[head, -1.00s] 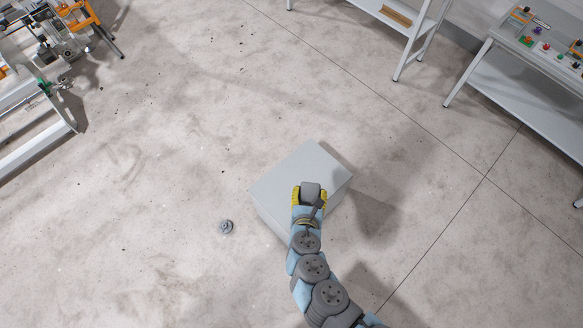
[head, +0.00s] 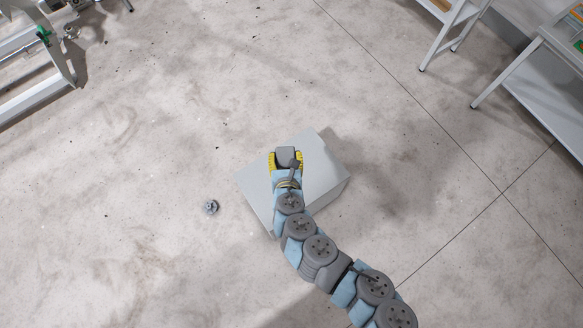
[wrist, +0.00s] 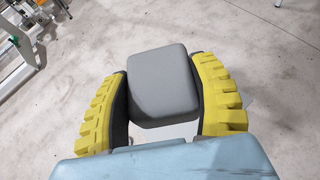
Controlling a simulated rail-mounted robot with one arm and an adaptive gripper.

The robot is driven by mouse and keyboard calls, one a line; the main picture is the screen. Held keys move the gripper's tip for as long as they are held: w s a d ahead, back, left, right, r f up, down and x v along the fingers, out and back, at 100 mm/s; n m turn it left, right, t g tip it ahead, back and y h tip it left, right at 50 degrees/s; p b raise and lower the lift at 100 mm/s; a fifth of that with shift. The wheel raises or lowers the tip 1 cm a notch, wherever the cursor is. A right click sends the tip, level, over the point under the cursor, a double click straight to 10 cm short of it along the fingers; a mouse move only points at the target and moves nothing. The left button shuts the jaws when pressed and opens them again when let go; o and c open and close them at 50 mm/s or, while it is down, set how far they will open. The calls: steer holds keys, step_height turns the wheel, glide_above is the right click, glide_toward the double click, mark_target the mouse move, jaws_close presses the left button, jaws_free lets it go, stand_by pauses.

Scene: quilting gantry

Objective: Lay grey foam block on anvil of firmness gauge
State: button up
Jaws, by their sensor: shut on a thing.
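The grey foam block (wrist: 163,84) is a soft-edged dark grey block held between the two yellow ribbed fingers of my gripper (wrist: 162,95) in the wrist view. My gripper is shut on it. In the head view the block (head: 286,154) shows at the tip of my arm, with my gripper (head: 286,160) around it. They appear over a light grey box-shaped stand (head: 322,172); the height between them cannot be told. I cannot make out a firmness gauge or its anvil for certain in these frames.
A small grey round part (head: 210,207) lies on the floor left of the stand. A white frame machine (head: 40,90) is at the upper left. White shelving (head: 447,30) and a white table (head: 520,75) stand at the upper right. The floor between is clear.

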steer(key=s+a+f+n+y+b, duration=0.1)
steer(key=a+f+b, duration=0.2)
steer(key=f+b, duration=1.6)
steer(key=s+a+f+n+y+b, duration=0.1)
steer(key=s+a+f+b, duration=0.15)
steer(key=f+b, duration=1.6)
steer(key=w+d+f, duration=0.2)
steer(key=w+f, duration=0.1)
steer(key=f, duration=0.2)
steer(key=w+d+f+p, duration=0.1)
steer(key=w+d+f, duration=0.2)
steer(key=w+f, duration=0.1)
steer(key=w+d+f+p, duration=0.1)
steer(key=w+d+f, duration=0.2)
steer(key=w+f, duration=0.1)
steer(key=shift+w+f, duration=0.15)
steer(key=shift+f, duration=0.7)
steer(key=shift+w+d+f, duration=0.35)
steer(key=shift+f, duration=0.3)
steer(key=shift+f+b, duration=0.75)
steer(key=shift+f, duration=0.6)
steer(key=shift+a+f, duration=0.1)
steer(key=shift+f, duration=0.05)
steer(key=o, duration=0.7)
